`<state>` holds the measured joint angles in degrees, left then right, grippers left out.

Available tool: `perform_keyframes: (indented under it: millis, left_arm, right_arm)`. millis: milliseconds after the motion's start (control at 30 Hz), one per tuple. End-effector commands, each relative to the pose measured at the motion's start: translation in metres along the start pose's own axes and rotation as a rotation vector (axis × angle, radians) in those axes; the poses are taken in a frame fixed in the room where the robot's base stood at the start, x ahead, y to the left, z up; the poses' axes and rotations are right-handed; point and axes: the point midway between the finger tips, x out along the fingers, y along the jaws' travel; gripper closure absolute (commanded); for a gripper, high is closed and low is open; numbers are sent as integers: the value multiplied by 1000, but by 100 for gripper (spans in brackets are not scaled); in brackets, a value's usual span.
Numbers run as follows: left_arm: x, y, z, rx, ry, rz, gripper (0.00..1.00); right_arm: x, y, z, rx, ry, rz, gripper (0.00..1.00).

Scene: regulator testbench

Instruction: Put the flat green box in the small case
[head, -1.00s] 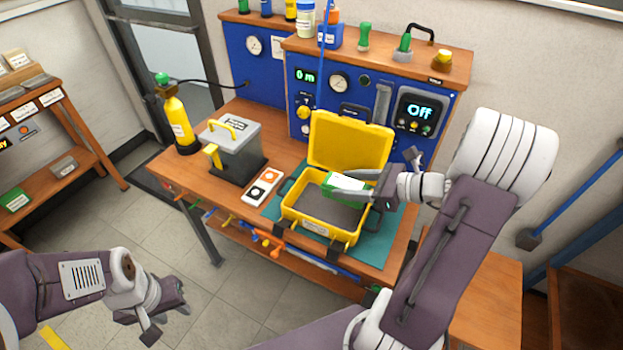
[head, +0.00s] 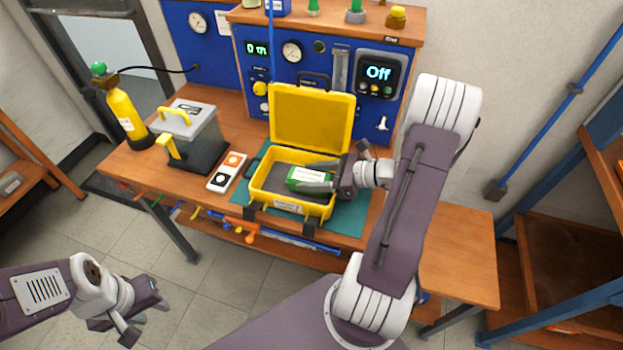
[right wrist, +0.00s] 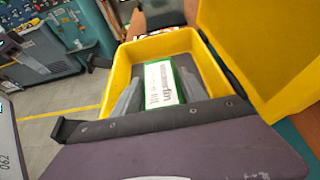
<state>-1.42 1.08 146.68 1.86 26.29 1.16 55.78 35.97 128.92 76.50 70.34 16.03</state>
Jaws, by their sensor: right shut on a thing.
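The flat green box (head: 303,178), with a white label, is between the fingers of my right gripper (head: 318,177). It is over the grey floor of the open yellow small case (head: 259,189), within its walls. In the right wrist view the green box (right wrist: 163,84) lies between the two grey fingers, with the case's yellow rim (right wrist: 150,45) around it. I cannot tell whether the box touches the case floor. The case's lid (head: 312,118) stands open at the back. My left gripper (head: 143,318) is away from the bench at the lower left; its jaw opening is unclear.
The case stands on a green mat (head: 348,213) on the wooden bench. A two-button box (head: 227,171), a grey tester with yellow handles (head: 190,137) and a yellow cylinder (head: 124,115) stand to the left. The blue panel (head: 225,55) is behind.

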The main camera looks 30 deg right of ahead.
Motion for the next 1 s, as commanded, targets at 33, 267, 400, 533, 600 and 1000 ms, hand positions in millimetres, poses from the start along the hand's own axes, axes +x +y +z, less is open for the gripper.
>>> perform_keyframes:
  millis: [33,267,400,533,600,1000]
  left_arm:
    - [1,0,0,0,0,0,64]
    - [2,0,0,0,0,0,64]
    - [3,0,0,0,0,0,64]
    - [3,0,0,0,0,0,64]
    - [3,0,0,0,0,0,64]
    - [-7,0,-1,0,0,0,64]
  right_arm:
    - [1,0,-3,-1,-1,0,100]
    - [1,0,-3,-3,-1,-1,100]
    - [2,0,-5,-2,0,0,35]
    - [2,0,-4,-2,0,0,28]
    - [2,0,-4,-2,0,0,28]
    - [-35,-2,1,-3,0,-7,28]
